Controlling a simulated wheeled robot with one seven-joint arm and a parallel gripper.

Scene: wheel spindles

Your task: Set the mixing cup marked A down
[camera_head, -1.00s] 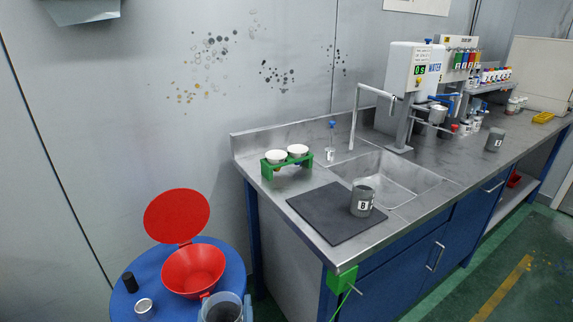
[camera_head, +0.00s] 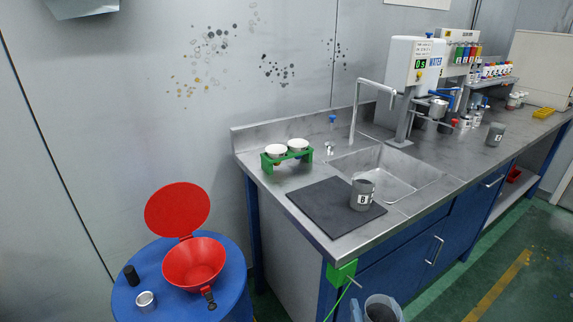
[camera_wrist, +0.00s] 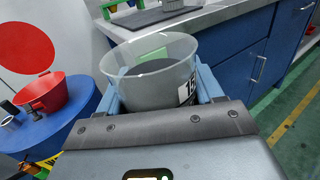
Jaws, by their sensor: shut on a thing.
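My gripper (camera_wrist: 160,98) is shut on a translucent mixing cup (camera_wrist: 145,88) with grey contents, one blue finger on each side. The cup's white label is partly turned away and its mark cannot be read for sure. The held cup also shows at the bottom edge of the head view (camera_head: 382,309), in front of the bench and below its top, partly cut off. A grey cup marked B (camera_head: 362,194) stands upright on the dark mat (camera_head: 322,210) on the bench. Another grey cup (camera_head: 495,135) stands farther right on the bench.
The steel bench (camera_head: 405,225) has a sink (camera_head: 388,172) behind the mat and a tap above it. A green rack (camera_head: 287,156) holds two white-topped cups. A red funnel (camera_head: 194,265) with raised lid sits on a blue drum (camera_head: 237,290). The mat's left part is clear.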

